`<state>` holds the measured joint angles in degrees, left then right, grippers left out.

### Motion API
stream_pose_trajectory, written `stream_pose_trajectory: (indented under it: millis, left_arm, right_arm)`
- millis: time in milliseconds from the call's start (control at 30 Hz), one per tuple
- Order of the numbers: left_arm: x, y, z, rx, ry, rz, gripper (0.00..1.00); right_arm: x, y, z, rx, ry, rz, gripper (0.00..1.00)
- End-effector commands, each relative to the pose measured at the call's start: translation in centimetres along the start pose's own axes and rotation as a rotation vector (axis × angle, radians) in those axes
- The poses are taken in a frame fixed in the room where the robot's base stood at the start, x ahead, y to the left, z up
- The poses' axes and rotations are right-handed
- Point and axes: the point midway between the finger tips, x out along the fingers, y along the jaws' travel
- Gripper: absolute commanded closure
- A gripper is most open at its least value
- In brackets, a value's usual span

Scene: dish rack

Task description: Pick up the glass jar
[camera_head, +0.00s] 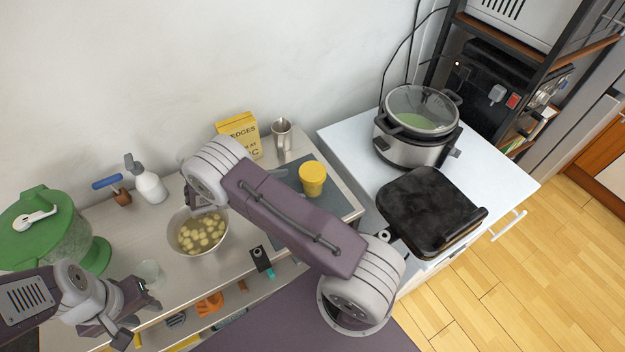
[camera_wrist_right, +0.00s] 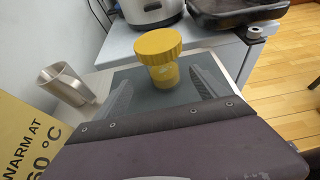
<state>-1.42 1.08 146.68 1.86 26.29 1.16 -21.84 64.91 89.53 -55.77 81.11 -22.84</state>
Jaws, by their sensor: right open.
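A jar with a yellow lid (camera_head: 313,178) stands upright on the dark grey mat at the right part of the counter; I take it for the glass jar. It shows yellow in the right wrist view (camera_wrist_right: 160,58). My right gripper (camera_wrist_right: 164,92) is open, its fingers apart on either side of the jar's lower part in that view; I cannot tell if they touch it. In the head view my right arm hides that gripper. My left gripper (camera_head: 148,318) is at the lower left, its fingers apart and empty, near a small clear glass (camera_head: 148,270).
A metal pitcher (camera_head: 282,135) and a yellow box (camera_head: 240,132) stand behind the mat. A bowl of yellowish pieces (camera_head: 197,232) is left of it. A cooker (camera_head: 415,125) and black grill (camera_head: 425,212) stand on the white cabinet to the right.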

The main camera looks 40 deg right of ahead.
Motion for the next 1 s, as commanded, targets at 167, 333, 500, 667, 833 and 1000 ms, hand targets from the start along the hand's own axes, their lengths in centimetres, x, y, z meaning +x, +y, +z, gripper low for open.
stream_pose_trajectory:
  millis: [167, 333, 500, 667, 833, 1000]
  left_arm:
    - [-0.6, 0.0, -0.1, 0.0, 0.0, 0.0, 0.64]
    - [-1.2, 0.0, -0.1, 0.0, 0.0, 0.0, 0.64]
    - [-2.0, 0.0, -0.2, 0.0, 0.0, 0.0, 0.64]
    - [-2.8, 0.1, -0.3, 0.0, 0.0, 0.0, 0.64]
    - [-2.9, 0.1, -0.3, 0.0, 0.0, 0.0, 0.64]
    - [-2.8, 0.1, -0.3, 0.0, 0.0, 0.0, 0.64]
  right_arm:
    - [1.4, -0.1, 0.2, 0.001, 0.0, -0.004, 0.17]
    - [3.8, -0.1, 0.1, 0.003, 0.003, -0.004, 0.17]
    - [5.4, -0.4, 0.3, 0.001, 0.002, -0.007, 0.17]
    - [8.2, -0.5, 0.1, 0.002, 0.002, -0.006, 0.17]
    - [9.2, -0.4, -0.1, 0.004, 0.004, -0.002, 0.17]
    - [9.1, -0.4, -0.1, 0.004, 0.004, -0.002, 0.29]
